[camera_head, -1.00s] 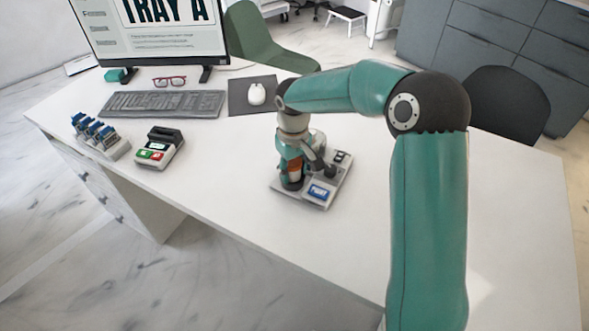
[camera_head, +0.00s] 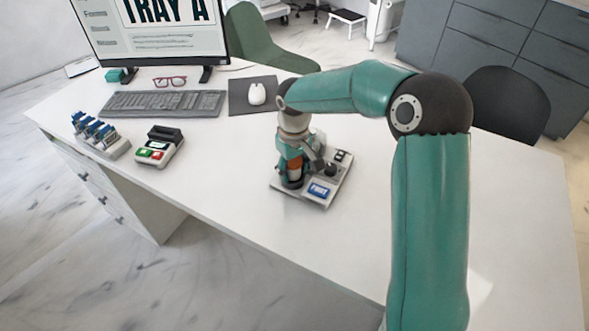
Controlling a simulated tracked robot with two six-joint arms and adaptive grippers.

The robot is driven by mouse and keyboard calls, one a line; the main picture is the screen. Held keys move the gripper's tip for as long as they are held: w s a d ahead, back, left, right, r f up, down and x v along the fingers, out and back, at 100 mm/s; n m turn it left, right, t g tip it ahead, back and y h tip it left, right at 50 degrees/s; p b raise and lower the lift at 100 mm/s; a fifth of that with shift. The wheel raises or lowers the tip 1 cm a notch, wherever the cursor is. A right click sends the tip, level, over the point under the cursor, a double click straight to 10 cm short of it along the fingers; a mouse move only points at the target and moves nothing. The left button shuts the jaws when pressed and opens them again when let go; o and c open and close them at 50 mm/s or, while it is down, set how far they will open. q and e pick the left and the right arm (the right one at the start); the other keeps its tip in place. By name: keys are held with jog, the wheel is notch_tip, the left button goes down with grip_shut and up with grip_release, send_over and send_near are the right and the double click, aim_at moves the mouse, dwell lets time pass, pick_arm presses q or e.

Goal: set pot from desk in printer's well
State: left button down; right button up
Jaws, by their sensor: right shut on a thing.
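The printer (camera_head: 316,200) is a small light-grey base with a blue label plate, dark knobs and a dark round well at its left. It stands on the white desk (camera_head: 240,190). An orange-brown pot (camera_head: 295,169) is upright between the fingers of my right gripper (camera_head: 294,172), at the printer's well. My right gripper points down and is shut on the pot. The fingers hide much of the pot, and I cannot tell whether its bottom rests in the well. My left gripper is not in view.
A card device with red and green buttons (camera_head: 158,148) and a rack of blue items (camera_head: 98,135) stand at the left. Behind are a keyboard (camera_head: 162,104), red glasses (camera_head: 169,81), a mouse (camera_head: 256,94) and a monitor (camera_head: 150,30). The desk's front middle is clear.

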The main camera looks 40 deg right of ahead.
jog(key=o, duration=0.4)
jog(key=shift+s+f+g, duration=0.15)
jog(key=shift+f+g, duration=0.15)
jog(key=shift+f, duration=1)
jog(key=o, duration=1.4)
jog(key=shift+d, duration=0.1)
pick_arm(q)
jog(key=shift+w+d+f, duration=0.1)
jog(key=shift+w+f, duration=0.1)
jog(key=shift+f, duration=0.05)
pick_arm(e)
jog(key=shift+o, duration=0.2)
jog(key=shift+r, duration=0.1)
jog(key=shift+c, duration=0.5)
jog(key=shift+o, duration=0.5)
jog(key=shift+r, duration=0.1)
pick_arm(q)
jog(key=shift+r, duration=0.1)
pick_arm(e)
jog(key=shift+w+r, duration=0.1)
jog(key=shift+w, duration=0.1)
jog(key=shift+r, duration=0.1)
pick_arm(q)
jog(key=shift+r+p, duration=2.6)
jog(key=shift+p, duration=0.2)
pick_arm(e)
jog(key=shift+r, duration=3.4)
